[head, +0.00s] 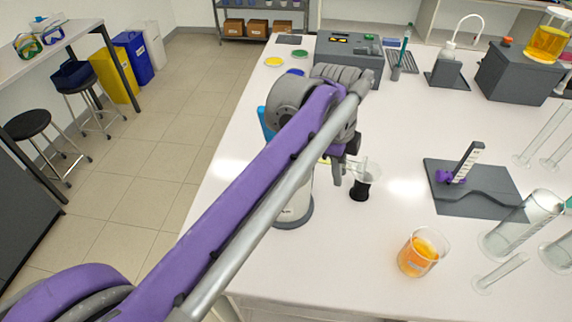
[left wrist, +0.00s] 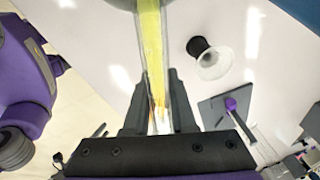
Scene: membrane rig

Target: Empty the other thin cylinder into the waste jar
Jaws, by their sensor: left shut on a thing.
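My left gripper (head: 345,172) is shut on a thin cylinder (left wrist: 153,50) of clear glass holding yellow liquid. In the left wrist view the cylinder runs up between the fingers (left wrist: 155,105) to a grey rounded edge at the top. In the head view a bit of yellow shows left of the fingers; my arm hides most of the cylinder. A pale jar with a grey base (head: 297,208), possibly the waste jar, stands below and left of the gripper, its upper part hidden. I cannot tell whether liquid is flowing. My right gripper is not in view.
A black piece with a clear flared top (head: 360,188) stands just right of the gripper. An orange-filled beaker (head: 421,253), a grey tray (head: 480,200) and several glass cylinders (head: 498,274) are further right. The table's left edge runs beneath my arm.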

